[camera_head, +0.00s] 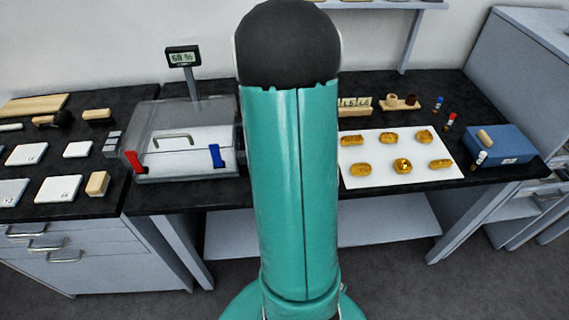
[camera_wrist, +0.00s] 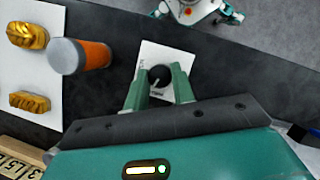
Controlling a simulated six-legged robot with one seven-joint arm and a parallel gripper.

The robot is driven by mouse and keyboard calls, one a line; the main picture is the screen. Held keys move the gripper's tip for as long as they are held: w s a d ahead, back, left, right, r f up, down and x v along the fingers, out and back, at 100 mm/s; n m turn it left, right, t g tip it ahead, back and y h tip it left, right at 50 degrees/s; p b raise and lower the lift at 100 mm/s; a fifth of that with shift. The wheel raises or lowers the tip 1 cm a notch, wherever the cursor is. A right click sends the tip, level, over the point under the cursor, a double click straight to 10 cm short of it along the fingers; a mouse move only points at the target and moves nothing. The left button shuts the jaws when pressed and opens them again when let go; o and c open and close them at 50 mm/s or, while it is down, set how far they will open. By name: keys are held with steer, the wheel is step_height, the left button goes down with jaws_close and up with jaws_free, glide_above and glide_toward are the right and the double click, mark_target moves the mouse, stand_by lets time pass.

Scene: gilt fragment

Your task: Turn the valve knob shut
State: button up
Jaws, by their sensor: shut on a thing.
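In the wrist view, the valve knob (camera_wrist: 160,74) is a small dark round knob with a thin pale mark, on a white plate (camera_wrist: 168,53) on the dark bench top. My gripper (camera_wrist: 160,82) has its two green fingers on either side of the knob, shut on it. The fingers cover part of the knob and plate, and the pale mark's exact angle is hard to read. In the head view my arm hides the knob and gripper.
An orange cylinder with a grey end (camera_wrist: 92,54) stands close beside the knob plate. A white sheet with several gilt pieces (camera_head: 375,180) lies to the right in the head view. A clear-lidded box (camera_head: 160,115) stands left, and a blue box (camera_head: 500,144) far right.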

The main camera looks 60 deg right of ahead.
steer(key=shift+a+n+h, duration=0.1)
steer(key=shift+n+h, duration=0.5)
steer(key=shift+n, duration=1.1)
steer(key=o, duration=1)
steer(key=shift+r, duration=0.1)
steer(key=v, duration=1.3)
steer(key=shift+w+r, duration=0.25)
steer(key=shift+w, duration=0.05)
steer(key=shift+a, duration=0.2)
steer(key=s+a+r+t, duration=0.2)
steer(key=a+t, duration=0.3)
steer(key=a, duration=1)
steer(key=s+a+r+t, duration=0.1)
steer(key=a+r+t, duration=0.3)
steer(key=a, duration=1.1)
steer(key=shift+s+a+n+t, duration=0.3)
steer(key=shift+s+n+t, duration=0.1)
